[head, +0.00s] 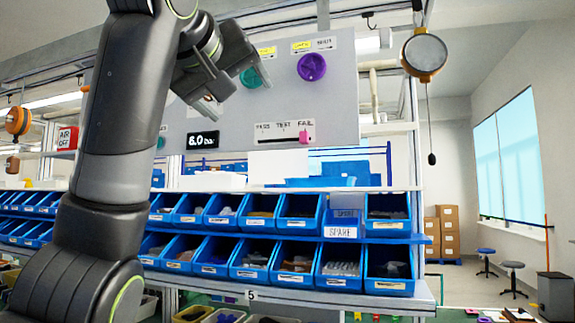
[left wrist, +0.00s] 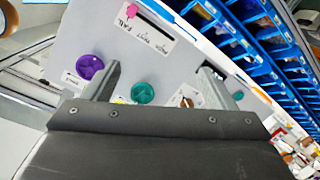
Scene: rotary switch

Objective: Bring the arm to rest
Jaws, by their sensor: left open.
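My left gripper (head: 240,93) is open and empty in front of the grey panel (head: 345,95), its arm rising from the lower left. A purple rotary knob (head: 312,67) sits on the panel to the right of the gripper. A teal knob (head: 249,78) is partly hidden behind the gripper. In the left wrist view, the teal knob (left wrist: 143,93) shows between the two fingers, and the purple knob (left wrist: 90,67) is by the left finger. I cannot tell how far the fingers are from the panel. My right gripper is in neither view.
A pink slider (head: 304,137) and a 6.0 bar display (head: 203,141) are lower on the panel. Rows of blue bins (head: 300,206) stand below it.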

